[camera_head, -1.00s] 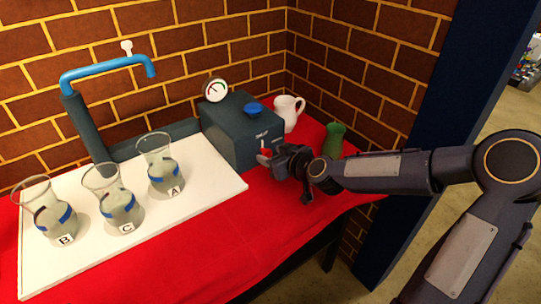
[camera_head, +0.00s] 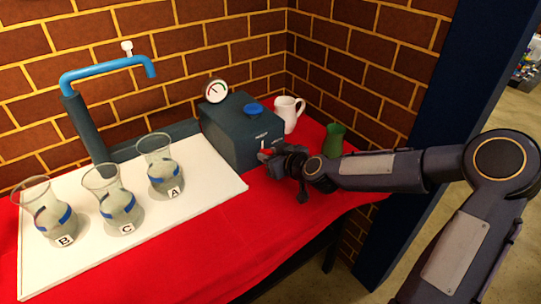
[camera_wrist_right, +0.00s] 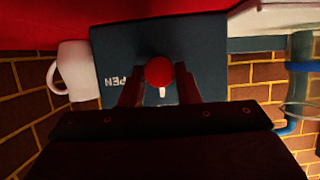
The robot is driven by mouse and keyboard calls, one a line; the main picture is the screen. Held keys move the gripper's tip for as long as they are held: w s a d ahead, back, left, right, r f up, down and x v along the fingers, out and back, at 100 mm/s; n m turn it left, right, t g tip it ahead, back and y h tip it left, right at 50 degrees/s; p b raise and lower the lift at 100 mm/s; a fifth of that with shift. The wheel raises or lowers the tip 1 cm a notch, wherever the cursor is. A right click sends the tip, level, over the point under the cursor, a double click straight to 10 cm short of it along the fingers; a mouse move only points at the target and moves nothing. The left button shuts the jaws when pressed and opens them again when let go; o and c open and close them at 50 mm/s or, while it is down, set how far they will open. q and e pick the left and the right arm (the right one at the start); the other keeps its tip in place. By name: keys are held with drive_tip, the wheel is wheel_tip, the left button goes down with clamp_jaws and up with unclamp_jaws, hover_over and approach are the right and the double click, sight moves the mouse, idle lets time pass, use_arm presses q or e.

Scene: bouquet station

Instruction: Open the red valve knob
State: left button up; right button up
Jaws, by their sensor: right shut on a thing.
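The red valve knob (camera_wrist_right: 159,71) sits on the face of the dark teal box in the right wrist view, with a white mark below it. My right gripper (camera_wrist_right: 160,88) has a finger on each side of the knob and is shut on it. In the head view the right gripper (camera_head: 271,157) is at the front of the teal box (camera_head: 235,135), and it hides the knob there. Part of a white word, "PEN", shows on the box face in the wrist view. My left gripper is not in view.
A white pitcher (camera_head: 287,115) and a green vase (camera_head: 333,140) stand right of the box. Three glass vases labelled B (camera_head: 48,212), C (camera_head: 115,203) and A (camera_head: 162,168) stand on the white board (camera_head: 205,195). A blue faucet (camera_head: 105,68) rises behind them. Red cloth in front is clear.

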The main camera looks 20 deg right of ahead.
drive_tip(key=shift+d+f+m+y+b, duration=0.2)
drive_tip(key=shift+m+y+b, duration=0.35)
drive_tip(key=shift+b, duration=0.7)
drive_tip(key=shift+w+f+m+g+y+b, duration=0.15)
drive_tip(key=shift+m+g+y+b, duration=0.2)
drive_tip(key=shift+m+b, duration=0.4)
drive_tip(key=shift+d+m+y+b, duration=0.15)
drive_tip(key=shift+m+y+b, duration=0.55)
drive_tip(key=shift+m+b, duration=0.25)
drive_tip(key=m+y+b, duration=0.2)
drive_tip(key=m+b, duration=0.1)
drive_tip(key=m, duration=0.1)
drive_tip(key=shift+d+f+m+y, duration=0.1)
drive_tip(key=shift+m+y, duration=0.15)
drive_tip(key=shift+y, duration=0.15)
drive_tip(key=m+b, duration=0.1)
drive_tip(key=m, duration=0.1)
drive_tip(key=m+t+y+b, duration=0.1)
drive_tip(key=m+b, duration=0.1)
drive_tip(key=shift+f+y, duration=0.1)
drive_tip(key=shift+y, duration=0.2)
drive_tip(key=o, duration=0.9)
drive_tip(key=shift+o, duration=0.2)
drive_tip(key=shift+d, duration=0.1)
